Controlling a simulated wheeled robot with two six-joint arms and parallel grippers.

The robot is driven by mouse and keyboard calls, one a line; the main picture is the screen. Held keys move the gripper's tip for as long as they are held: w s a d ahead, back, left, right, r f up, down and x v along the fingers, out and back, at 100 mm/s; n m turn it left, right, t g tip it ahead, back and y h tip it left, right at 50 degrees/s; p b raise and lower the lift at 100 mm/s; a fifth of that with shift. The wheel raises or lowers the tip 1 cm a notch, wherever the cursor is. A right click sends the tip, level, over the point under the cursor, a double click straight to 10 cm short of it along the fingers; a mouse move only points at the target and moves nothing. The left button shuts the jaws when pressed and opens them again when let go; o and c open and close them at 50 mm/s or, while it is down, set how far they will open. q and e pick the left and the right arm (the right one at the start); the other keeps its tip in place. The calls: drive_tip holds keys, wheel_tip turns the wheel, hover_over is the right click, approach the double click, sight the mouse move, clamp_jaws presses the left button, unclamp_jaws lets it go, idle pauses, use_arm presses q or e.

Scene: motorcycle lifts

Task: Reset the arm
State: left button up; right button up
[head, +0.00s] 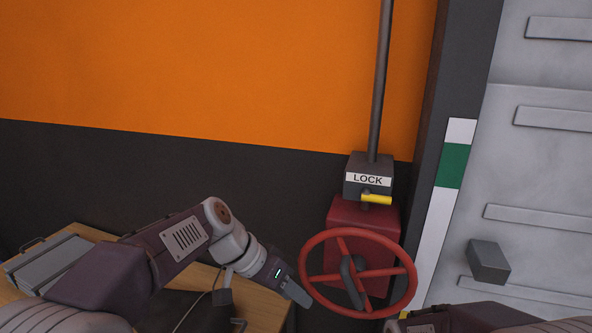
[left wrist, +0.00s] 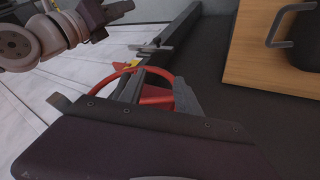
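My left gripper (head: 292,288) is beside the left rim of a red handwheel (head: 358,234) in the head view. In the left wrist view its two fingers (left wrist: 158,82) stand apart with nothing held between them. The red wheel (left wrist: 170,78) shows behind and between them; I cannot tell whether they touch it. My left arm reaches in from the lower left, bent at the elbow. Part of my right arm (head: 490,319) shows along the bottom edge of the head view; its gripper cannot be made out clearly.
Above the wheel, a grey box (head: 357,165) marked LOCK carries a yellow handle (head: 377,199), with a vertical pipe above it. A grey panelled door (head: 531,140) is at the right.

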use_arm(q)
drive_tip(key=s+a+f+n+y, duration=0.3)
drive_tip(key=s+a+f, duration=0.3)
drive_tip(key=a+f, duration=0.3)
drive_tip(key=s+a+f+n+y, duration=0.3)
drive_tip(key=s+a+f+n, duration=0.2)
drive_tip(key=a+f, duration=0.4)
drive_tip(key=shift+s+a+f+y, duration=0.25)
drive_tip(key=shift+s+f+y, duration=0.05)
drive_tip(key=shift+s, duration=0.15)
use_arm(e)
drive_tip(key=shift+a, duration=0.1)
drive_tip(key=shift+c, duration=0.3)
